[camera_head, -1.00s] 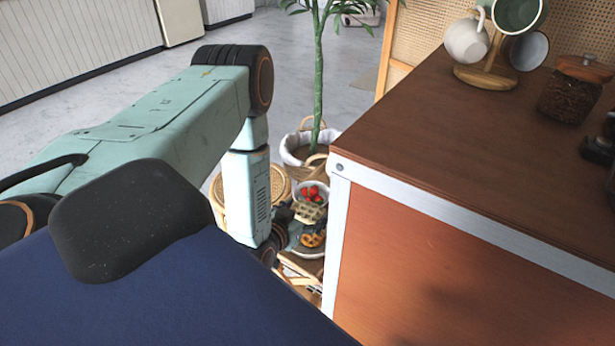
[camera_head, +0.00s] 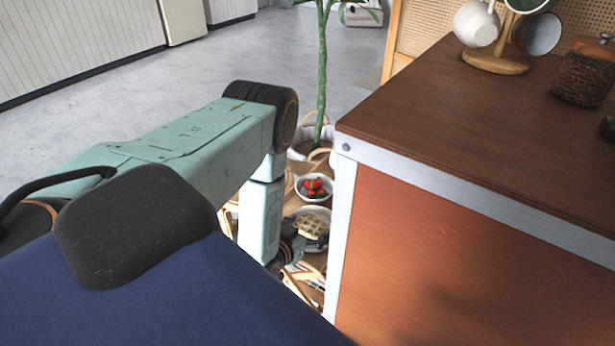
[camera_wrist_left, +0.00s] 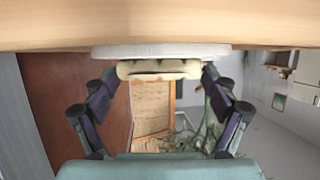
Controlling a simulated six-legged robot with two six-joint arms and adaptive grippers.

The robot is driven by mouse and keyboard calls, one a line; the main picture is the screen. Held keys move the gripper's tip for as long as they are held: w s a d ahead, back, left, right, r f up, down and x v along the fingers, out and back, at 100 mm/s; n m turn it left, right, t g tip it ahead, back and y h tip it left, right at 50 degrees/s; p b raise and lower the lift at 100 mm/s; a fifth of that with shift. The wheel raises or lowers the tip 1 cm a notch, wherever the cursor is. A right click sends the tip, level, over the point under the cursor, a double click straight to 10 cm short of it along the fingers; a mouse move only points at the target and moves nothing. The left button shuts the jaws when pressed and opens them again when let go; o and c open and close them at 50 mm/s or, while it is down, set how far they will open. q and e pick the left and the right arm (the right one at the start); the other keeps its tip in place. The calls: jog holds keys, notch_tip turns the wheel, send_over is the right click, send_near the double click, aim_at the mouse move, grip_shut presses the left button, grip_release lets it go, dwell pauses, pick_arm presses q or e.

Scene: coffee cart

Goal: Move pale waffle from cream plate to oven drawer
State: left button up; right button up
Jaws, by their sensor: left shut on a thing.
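My left gripper (camera_head: 293,243) is shut on the pale waffle (camera_head: 307,228), low beside the cart's left side. In the left wrist view, the pale waffle (camera_wrist_left: 158,70) is edge-on between the two fingertips of my left gripper (camera_wrist_left: 160,72). A pale plate rim (camera_wrist_left: 160,50) shows just above it in that picture, against a wooden surface; I cannot tell whether they touch. In the head view the plate (camera_head: 322,217) is partly hidden by the waffle and arm. I see no oven drawer. My right gripper is not in view.
The orange-brown cart (camera_head: 450,265) with a dark wooden top (camera_head: 450,115) stands close right of my left arm. A bowl of strawberries (camera_head: 314,187) sits behind the waffle. A potted plant (camera_head: 320,90) stands behind. Open floor (camera_head: 130,95) lies to the left.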

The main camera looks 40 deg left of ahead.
pick_arm(q)
jog(key=shift+f, duration=0.2)
jog(key=o, duration=1)
